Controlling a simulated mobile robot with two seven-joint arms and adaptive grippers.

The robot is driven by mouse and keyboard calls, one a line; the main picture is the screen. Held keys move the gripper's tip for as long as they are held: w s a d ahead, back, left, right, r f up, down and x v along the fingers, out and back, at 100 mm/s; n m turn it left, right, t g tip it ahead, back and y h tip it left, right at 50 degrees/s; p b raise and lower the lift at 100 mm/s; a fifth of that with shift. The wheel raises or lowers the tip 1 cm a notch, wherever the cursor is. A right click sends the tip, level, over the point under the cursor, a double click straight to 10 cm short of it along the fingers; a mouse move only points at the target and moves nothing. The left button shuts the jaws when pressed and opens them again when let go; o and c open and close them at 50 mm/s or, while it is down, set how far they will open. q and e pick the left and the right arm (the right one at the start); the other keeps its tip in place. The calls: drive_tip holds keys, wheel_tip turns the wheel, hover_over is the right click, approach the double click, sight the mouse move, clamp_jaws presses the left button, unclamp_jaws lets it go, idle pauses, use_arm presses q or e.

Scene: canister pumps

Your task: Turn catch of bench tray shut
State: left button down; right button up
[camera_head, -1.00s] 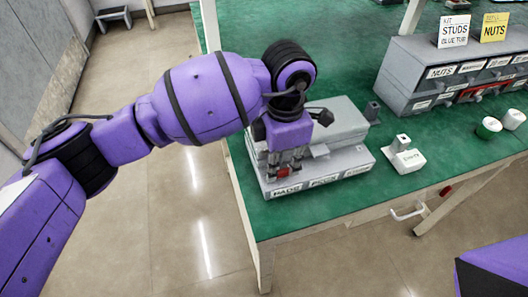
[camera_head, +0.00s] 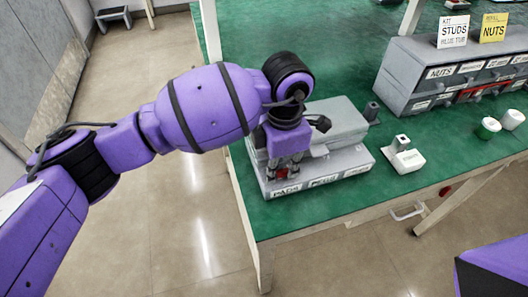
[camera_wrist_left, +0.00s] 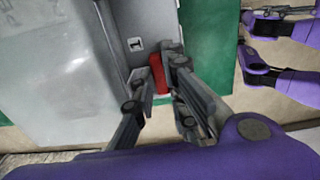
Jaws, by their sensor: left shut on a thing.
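The grey bench tray (camera_head: 340,168) sits at the front left corner of the green bench, with labels such as PADS along its front. A small red catch (camera_wrist_left: 158,76) is at the tray's front in the left wrist view. It also shows partly hidden in the head view (camera_head: 282,175). My left gripper (camera_head: 284,171) comes down over the tray's front left part. Its two fingers are shut on the red catch, one on each side. The fingers hide part of the catch, so its exact angle is hard to tell. My right gripper is not in view.
A white block (camera_head: 408,161) with a small post stands right of the tray.

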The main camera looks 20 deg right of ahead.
use_arm(q)
drive_tip(key=n+p, duration=0.2)
drive_tip(key=n, duration=0.2)
drive_tip(key=shift+r+p, duration=0.25)
drive_tip(key=shift+p, duration=0.15)
drive_tip(key=n+p, duration=0.2)
drive_tip(key=n, duration=0.1)
drive_tip(key=shift+n, duration=0.4)
drive_tip(key=n+p, duration=0.3)
drive_tip(key=shift+w+n, duration=0.1)
drive_tip(key=shift+n, duration=0.3)
drive_tip(key=shift+p, duration=0.3)
drive_tip(key=shift+f+n+p, duration=0.1)
drive_tip(key=shift+n+p, duration=0.25)
drive_tip(key=shift+n, duration=0.45)
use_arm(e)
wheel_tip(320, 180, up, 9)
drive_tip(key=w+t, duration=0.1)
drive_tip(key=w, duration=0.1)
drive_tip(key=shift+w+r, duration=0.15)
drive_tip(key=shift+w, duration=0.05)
use_arm(q)
drive_tip(key=shift+f, duration=0.1)
drive_tip(key=c, duration=2)
unclamp_jaws()
drive_tip(key=shift+c, duration=0.2)
